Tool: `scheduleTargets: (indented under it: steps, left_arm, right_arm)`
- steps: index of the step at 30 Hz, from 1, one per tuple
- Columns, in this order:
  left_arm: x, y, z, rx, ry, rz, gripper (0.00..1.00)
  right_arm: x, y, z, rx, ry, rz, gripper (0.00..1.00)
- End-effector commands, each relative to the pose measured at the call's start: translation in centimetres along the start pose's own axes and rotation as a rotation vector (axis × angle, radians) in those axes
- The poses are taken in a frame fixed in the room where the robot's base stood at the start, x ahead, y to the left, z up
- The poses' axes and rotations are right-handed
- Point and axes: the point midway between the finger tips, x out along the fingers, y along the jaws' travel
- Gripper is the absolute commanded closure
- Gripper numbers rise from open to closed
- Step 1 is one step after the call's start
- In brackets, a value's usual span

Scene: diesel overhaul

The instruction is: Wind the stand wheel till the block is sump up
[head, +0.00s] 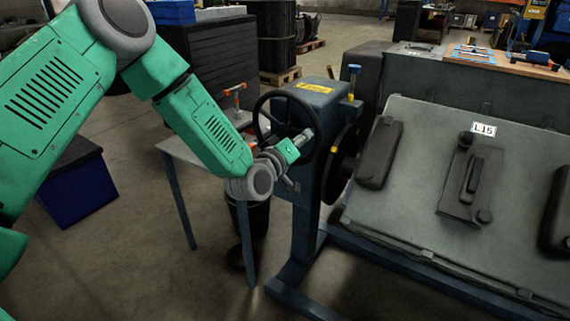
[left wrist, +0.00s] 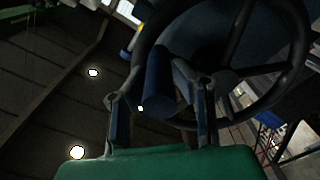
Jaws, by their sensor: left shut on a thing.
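The black stand wheel (head: 259,116) is on the left side of the blue stand post (head: 307,215). My left gripper (head: 303,140) is at the wheel's lower right. In the left wrist view, its two fingers (left wrist: 163,92) are shut around the dark blue cylindrical handle (left wrist: 160,75) at the wheel rim (left wrist: 297,52). The large grey block (head: 405,140) is to the right of the post, with a sloping face towards me and an L15 plate (head: 484,129). Dark covers (head: 380,153) sit on that face. My right gripper is not in view.
A small grey table (head: 178,148) with an orange-handled tool (head: 236,90) stands close behind my left forearm. A black bucket (head: 258,215) is under it. A blue bin (head: 80,190) is at left. The stand's base beams (head: 300,304) run along the floor.

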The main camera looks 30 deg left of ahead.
Motion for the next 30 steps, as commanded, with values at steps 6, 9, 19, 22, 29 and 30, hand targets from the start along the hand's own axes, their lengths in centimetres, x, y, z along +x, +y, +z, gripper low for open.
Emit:
scheduleTargets:
  steps: [6, 9, 19, 22, 29, 30]
  left_arm:
    - [0.1, 0.1, -0.2, 0.001, 0.004, 0.003, 0.59]
    - [0.1, 0.0, -0.1, 0.001, 0.003, 0.001, 0.59]
    - [-0.8, -0.1, 0.0, 0.000, -0.001, -0.002, 0.59]
    - [-2.2, -0.1, -0.1, -0.001, -0.002, -0.004, 0.59]
    - [-5.6, -0.1, -0.1, 0.000, -0.002, -0.003, 0.59]
    - [-6.1, -0.1, 0.0, 0.000, -0.002, -0.003, 0.59]
  right_arm:
    - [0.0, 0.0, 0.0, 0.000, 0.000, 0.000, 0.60]
    - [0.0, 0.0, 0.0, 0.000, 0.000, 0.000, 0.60]
    - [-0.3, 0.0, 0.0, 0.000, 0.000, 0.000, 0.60]
    - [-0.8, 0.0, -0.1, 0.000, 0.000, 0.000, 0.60]
    - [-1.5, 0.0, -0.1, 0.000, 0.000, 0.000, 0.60]
    - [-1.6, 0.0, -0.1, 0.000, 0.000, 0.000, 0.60]
